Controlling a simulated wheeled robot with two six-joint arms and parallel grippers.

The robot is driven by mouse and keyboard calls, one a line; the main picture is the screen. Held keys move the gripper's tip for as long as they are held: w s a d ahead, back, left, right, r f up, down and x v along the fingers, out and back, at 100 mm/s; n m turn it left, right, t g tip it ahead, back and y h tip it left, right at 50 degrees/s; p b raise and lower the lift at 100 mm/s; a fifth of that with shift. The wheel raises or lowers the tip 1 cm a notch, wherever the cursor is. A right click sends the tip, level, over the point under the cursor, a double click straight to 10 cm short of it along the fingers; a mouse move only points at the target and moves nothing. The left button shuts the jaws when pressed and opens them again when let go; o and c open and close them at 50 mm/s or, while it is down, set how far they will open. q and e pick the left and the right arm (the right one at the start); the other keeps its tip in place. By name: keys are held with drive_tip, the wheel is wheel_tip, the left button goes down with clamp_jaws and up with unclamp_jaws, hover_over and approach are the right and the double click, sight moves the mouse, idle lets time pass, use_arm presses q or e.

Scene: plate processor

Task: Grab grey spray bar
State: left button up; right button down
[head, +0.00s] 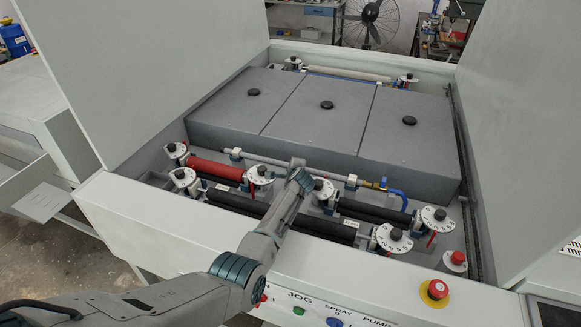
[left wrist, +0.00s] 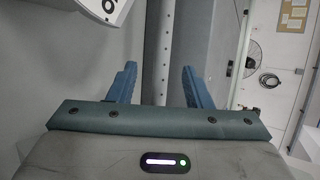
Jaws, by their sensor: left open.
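The grey spray bar (head: 265,160) is a thin tube running across the machine, in front of the grey covers. A brass fitting and a blue hose (head: 397,196) are at its right end. My left gripper (head: 301,172) is at the middle of the bar, and my wrist hides part of the bar. In the left wrist view, the bar (left wrist: 165,45), with a row of small holes, runs between the two blue fingers of my left gripper (left wrist: 158,72). The fingers are open with gaps on both sides of the bar. I cannot tell how deep the bar sits between them. My right gripper is not in view.
A red roller (head: 216,169) and black rollers (head: 372,211) with white dial knobs (head: 394,238) lie close in front of the bar. Grey covers (head: 312,108) with black knobs stand behind it. Raised white lids flank the opening. A red emergency button (head: 438,289) is on the front panel.

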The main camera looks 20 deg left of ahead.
use_arm(q)
drive_tip(key=b+x, duration=0.1)
drive_tip(key=x, duration=0.1)
drive_tip(key=b+x, duration=0.2)
drive_tip(key=x, duration=0.1)
drive_tip(key=shift+w+d+r, duration=0.1)
drive_tip(key=shift+d, duration=0.1)
idle(0.3)
drive_tip(key=shift+r, duration=0.1)
clamp_jaws()
